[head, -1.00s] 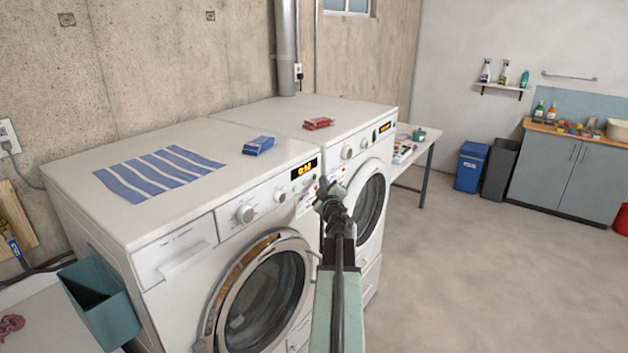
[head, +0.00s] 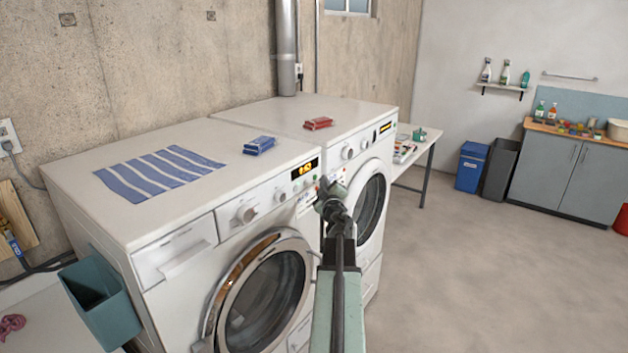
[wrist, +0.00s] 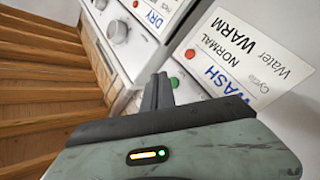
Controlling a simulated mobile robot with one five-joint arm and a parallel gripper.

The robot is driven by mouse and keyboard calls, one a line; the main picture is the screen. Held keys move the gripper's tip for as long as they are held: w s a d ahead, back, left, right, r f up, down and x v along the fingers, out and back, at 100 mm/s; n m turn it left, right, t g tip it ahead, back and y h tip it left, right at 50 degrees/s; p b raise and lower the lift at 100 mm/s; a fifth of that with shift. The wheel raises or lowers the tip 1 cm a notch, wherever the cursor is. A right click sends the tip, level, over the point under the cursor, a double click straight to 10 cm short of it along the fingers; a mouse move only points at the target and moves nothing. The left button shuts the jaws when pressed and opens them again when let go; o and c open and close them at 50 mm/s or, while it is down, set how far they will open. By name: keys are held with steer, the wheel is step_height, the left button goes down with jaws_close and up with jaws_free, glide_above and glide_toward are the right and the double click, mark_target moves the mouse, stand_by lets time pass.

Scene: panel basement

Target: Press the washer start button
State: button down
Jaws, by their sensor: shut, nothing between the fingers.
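Two white front-loading machines stand side by side against the wall, the left machine (head: 160,235) and the right machine (head: 372,150). My gripper (head: 331,186) is in front of their control panels near where they meet. In the wrist view its dark fingers (wrist: 159,88) are shut and empty. A green button (wrist: 174,82) shows just beside the fingertips, close to a white label reading WASH (wrist: 235,60). A red button (wrist: 190,53) sits beside that label. I cannot tell whether the fingers touch the green button. A second label reads DRY (wrist: 158,14).
A teal bin (head: 97,300) hangs at the left side. The floor (head: 470,270) at right is clear.

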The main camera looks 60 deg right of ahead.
stand_by(0.6)
steer(key=shift+w, duration=0.4)
